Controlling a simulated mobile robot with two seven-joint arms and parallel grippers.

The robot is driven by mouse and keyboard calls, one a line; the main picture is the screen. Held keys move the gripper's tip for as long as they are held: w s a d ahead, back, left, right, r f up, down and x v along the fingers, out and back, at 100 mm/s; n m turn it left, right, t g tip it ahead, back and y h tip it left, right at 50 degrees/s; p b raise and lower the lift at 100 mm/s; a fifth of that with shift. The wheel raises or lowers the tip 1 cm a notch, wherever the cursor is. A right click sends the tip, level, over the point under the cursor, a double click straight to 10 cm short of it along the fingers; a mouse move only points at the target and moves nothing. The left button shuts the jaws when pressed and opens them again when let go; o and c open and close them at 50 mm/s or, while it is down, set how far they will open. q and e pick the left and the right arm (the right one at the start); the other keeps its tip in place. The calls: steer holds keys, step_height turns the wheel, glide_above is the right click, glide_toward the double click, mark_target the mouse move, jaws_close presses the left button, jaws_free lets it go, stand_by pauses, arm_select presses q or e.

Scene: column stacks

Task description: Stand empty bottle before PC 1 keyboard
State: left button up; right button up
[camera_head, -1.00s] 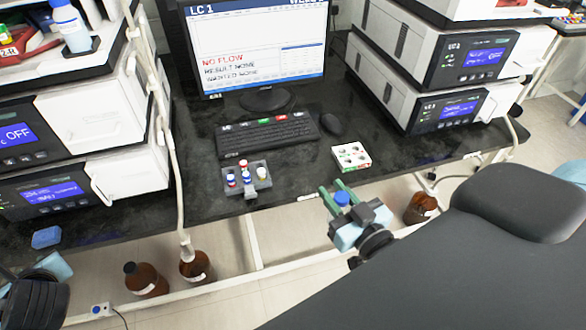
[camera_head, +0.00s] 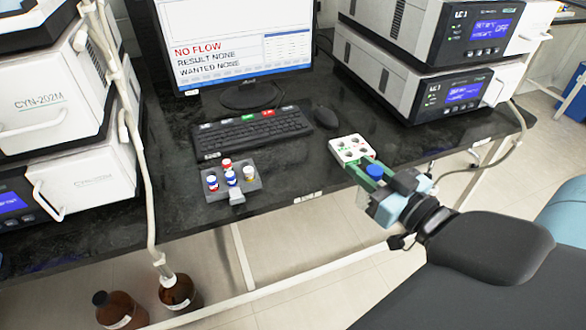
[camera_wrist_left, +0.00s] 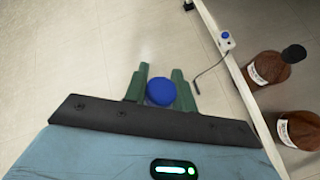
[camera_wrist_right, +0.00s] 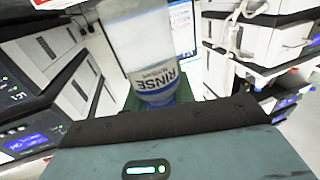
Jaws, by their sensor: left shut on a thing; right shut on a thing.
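The black keyboard (camera_head: 250,130) lies below the LC 1 monitor. My right gripper (camera_head: 368,172) is shut on a bottle with a blue cap (camera_head: 375,170), over or near the bench's front edge; its height is unclear. In the right wrist view this pale, see-through bottle (camera_wrist_right: 140,50) bears a "RINSE" label and hides part of the monitor; I cannot tell its contents. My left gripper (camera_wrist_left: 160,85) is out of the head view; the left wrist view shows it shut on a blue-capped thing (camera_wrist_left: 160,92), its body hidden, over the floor.
A grey rack (camera_head: 215,190) of capped vials stands before the keyboard's left half. A white tray (camera_head: 337,147) lies close beyond my right fingers, and a mouse (camera_head: 326,118) near it. Bare bench lies between rack and tray. Brown bottles (camera_head: 180,291) stand below.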

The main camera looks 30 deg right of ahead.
arm_select(q)
steer(key=shift+r, duration=0.1)
steer(key=shift+s+f+b, duration=0.1)
steer(key=shift+f+b, duration=0.2)
steer(key=shift+f, duration=0.15)
arm_select(e)
steer(key=shift+w+a+f, duration=0.65)
steer(key=shift+w+f, duration=0.2)
steer(key=shift+w, duration=1.75)
steer(key=shift+w+a+f, duration=0.7)
steer(key=shift+w+f, duration=0.1)
steer(key=shift+w, duration=1.75)
steer(key=shift+w+a+f, duration=0.65)
steer(key=shift+w+f, duration=0.2)
steer(key=shift+w, duration=1.75)
steer(key=shift+f, duration=0.15)
steer(key=o, duration=0.8)
steer(key=shift+r, duration=0.2)
steer(key=s, duration=1.2)
steer(key=shift+d, duration=0.1)
